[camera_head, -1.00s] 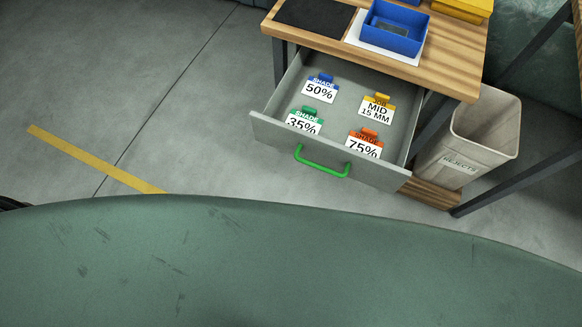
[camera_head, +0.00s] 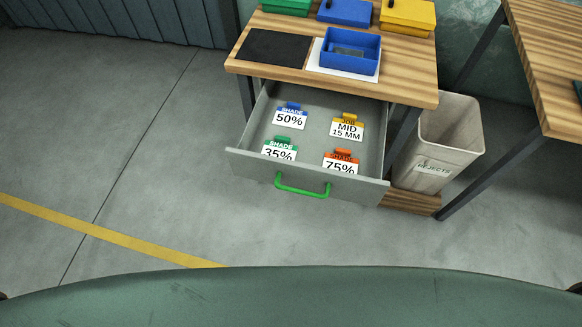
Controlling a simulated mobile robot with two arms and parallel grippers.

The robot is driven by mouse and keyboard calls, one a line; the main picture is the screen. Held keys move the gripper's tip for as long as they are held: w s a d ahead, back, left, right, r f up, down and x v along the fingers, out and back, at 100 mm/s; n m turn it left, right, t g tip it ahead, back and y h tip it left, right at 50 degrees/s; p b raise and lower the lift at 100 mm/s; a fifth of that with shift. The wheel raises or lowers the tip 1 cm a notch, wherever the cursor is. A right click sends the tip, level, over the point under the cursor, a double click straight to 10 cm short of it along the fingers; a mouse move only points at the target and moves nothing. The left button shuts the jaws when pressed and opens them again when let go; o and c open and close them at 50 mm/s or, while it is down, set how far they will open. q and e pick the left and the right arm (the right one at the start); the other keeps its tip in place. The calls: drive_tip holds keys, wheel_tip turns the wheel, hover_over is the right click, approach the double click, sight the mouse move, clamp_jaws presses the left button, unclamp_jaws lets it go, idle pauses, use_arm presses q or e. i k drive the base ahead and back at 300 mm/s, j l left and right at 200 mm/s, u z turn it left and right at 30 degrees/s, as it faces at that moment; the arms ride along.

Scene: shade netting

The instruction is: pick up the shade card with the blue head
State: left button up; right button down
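The shade card with the blue head (camera_head: 290,117) reads "SHADE 50%" and lies at the back left of an open grey drawer (camera_head: 225,128). In the same drawer are a green-headed "35%" card (camera_head: 279,150) at the front left, an orange-headed "75%" card (camera_head: 341,164) at the front right and a yellow-headed "JOB MID 15 MM" card (camera_head: 347,128) at the back right. The front panel hides the lower edges of the two front cards. Neither of my grippers is in view.
The drawer, with a green handle (camera_head: 302,189), sits under a wooden bench (camera_head: 410,88). On top are an open blue bin (camera_head: 350,62), a black mat (camera_head: 273,47) and green, blue and yellow boxes. A "REJECTS" bin (camera_head: 436,150) stands right, beside another table (camera_head: 550,60). The floor left is clear.

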sight(290, 116)
drive_tip(key=i+l, duration=0.7)
drive_tip(key=l, duration=0.25)
drive_tip(key=j+z, duration=0.35)
drive_tip(key=j, duration=0.2)
drive_tip(key=j+z, duration=0.3)
drive_tip(key=j, duration=0.25)
drive_tip(key=j+z, duration=0.35)
drive_tip(key=j, duration=0.2)
drive_tip(key=k, duration=0.5)
drive_tip(key=k+l+u, duration=0.1)
drive_tip(key=u, duration=1.3)
drive_tip(key=l, duration=1.35)
drive_tip(key=k+l+u, duration=0.1)
drive_tip(key=l, duration=1.3)
drive_tip(key=k+j+u, duration=0.1)
drive_tip(key=u, duration=0.15)
drive_tip(key=k+j+u, duration=0.25)
drive_tip(key=k+l, duration=0.1)
